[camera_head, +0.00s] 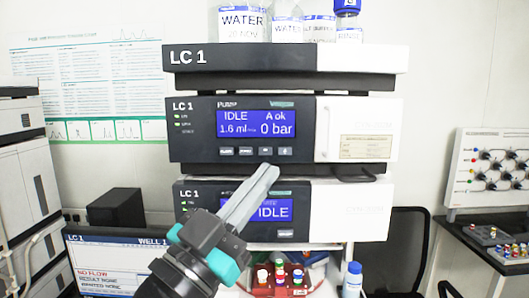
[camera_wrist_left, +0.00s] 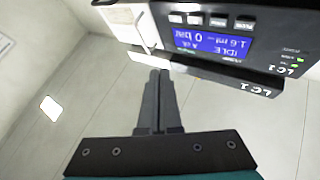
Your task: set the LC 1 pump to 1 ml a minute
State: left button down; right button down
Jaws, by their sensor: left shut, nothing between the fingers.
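The LC 1 pump (camera_head: 190,148) is the dark-fronted unit in the middle of the stack. Its blue screen (camera_head: 256,123) reads IDLE, A ok, 1.6 ml and 0 bar. A row of several small buttons (camera_head: 255,151) sits under the screen. The pump also shows upside down in the left wrist view, with its screen (camera_wrist_left: 212,42) and buttons (camera_wrist_left: 210,20). My left gripper (camera_head: 268,170) is shut and empty, its tips just below the button row in the head view. Its fingers (camera_wrist_left: 159,76) show in the left wrist view; I cannot tell whether they touch anything. My right gripper is out of view.
Below the pump is another LC 1 unit (camera_head: 349,212), partly hidden by my left gripper. Bottles (camera_head: 244,24) stand on the top unit. A monitor (camera_head: 115,262) at lower left reads NO FLOW. Coloured vials (camera_head: 280,273) and a blue-capped bottle (camera_head: 353,281) stand below.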

pick_arm(q)
jog(key=b, duration=0.2)
send_near(276, 143)
notch_tip(276, 143, up, 2)
jog(key=d, duration=0.3)
jog(key=shift+w+r, duration=0.2)
jog(key=shift+w, duration=0.75)
dwell(0.3)
jog(key=shift+w, duration=0.15)
dwell(0.5)
jog(key=shift+w+a, duration=0.1)
jog(key=shift+w, duration=0.2)
jog(key=shift+w, duration=0.4)
dwell(0.6)
jog(key=shift+s, duration=0.15)
jog(key=shift+s+p, duration=0.35)
jog(key=shift+s, duration=0.35)
